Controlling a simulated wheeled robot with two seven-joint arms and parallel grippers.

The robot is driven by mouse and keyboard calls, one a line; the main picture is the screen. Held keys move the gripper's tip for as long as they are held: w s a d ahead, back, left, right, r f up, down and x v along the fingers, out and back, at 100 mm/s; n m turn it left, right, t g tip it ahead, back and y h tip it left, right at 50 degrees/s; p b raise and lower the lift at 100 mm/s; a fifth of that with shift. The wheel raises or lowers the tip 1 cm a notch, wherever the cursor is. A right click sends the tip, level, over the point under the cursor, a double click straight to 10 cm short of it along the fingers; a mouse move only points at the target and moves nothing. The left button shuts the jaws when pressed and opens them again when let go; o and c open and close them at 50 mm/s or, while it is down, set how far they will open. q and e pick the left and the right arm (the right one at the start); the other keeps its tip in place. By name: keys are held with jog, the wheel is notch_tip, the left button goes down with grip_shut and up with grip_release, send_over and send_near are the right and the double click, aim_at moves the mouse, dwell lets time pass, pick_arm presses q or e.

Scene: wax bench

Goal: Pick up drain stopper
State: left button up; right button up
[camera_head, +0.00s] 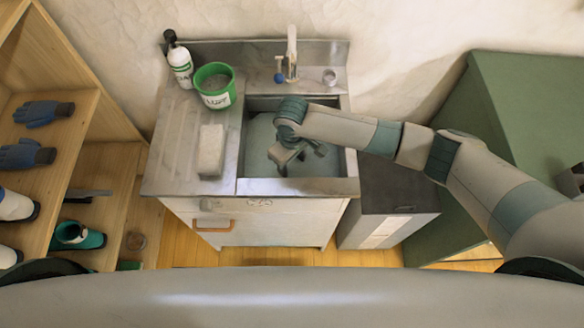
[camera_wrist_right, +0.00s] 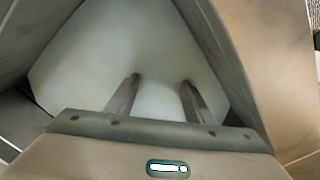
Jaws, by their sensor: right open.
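My right gripper (camera_head: 301,161) reaches down into the sink (camera_head: 258,186) from the right in the head view. Its fingers are apart and empty. In the wrist view, its two fingers (camera_wrist_right: 160,82) point at a plain, pale blue-grey surface (camera_wrist_right: 130,40) filling the basin, with nothing between them. I cannot make out a drain stopper in the basin in either view; the gripper and arm hide part of it. A small blue round piece (camera_head: 279,78) is beside the tap (camera_head: 291,52); I cannot tell what it is. My left gripper is not in view.
On the left counter are a green bucket (camera_head: 215,87), a white bottle with a dark top (camera_head: 179,61) and a pale block (camera_head: 211,149). A small cup (camera_head: 330,77) stands behind the sink. Sink walls surround my right gripper. A shelf stands left, a green cabinet (camera_head: 500,110) right.

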aim_at(292, 167)
dwell(0.3)
grip_shut()
jog(key=shift+r, duration=0.1)
notch_tip(292, 167, up, 10)
jog(key=b, duration=0.2)
dwell(0.5)
dwell(0.3)
